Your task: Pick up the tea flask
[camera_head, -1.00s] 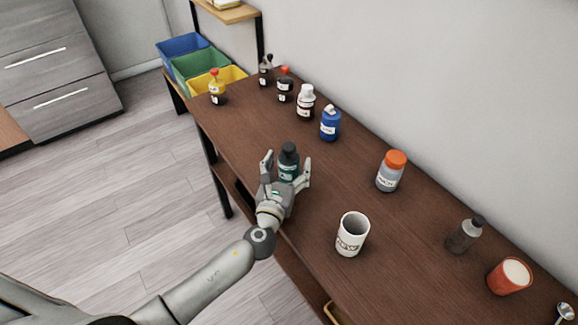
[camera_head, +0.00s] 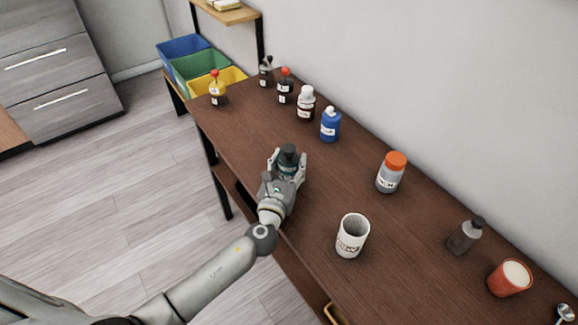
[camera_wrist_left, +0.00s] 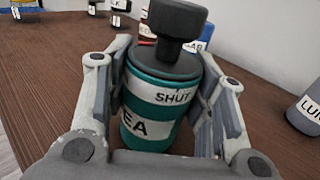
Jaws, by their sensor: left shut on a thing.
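The tea flask (camera_head: 288,158) is a dark teal cylinder with a dark grey cap, upright at the front edge side of the brown table. In the left wrist view the tea flask (camera_wrist_left: 150,112) fills the middle, with "SHUT" and "EA" readable on its white label bands. My left gripper (camera_head: 287,170) is shut on it, with one finger on each side. In the left wrist view the fingers of my left gripper (camera_wrist_left: 165,100) press on both sides of its body. My right gripper is not in view.
On the brown table (camera_head: 250,150), a white mug (camera_head: 351,240) stands right of my arm. An orange-capped jar (camera_head: 391,175), a blue bottle (camera_head: 330,125), a grey bottle (camera_head: 463,240) and a red cup (camera_head: 508,279) stand along the back. Several small bottles stand at the far end.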

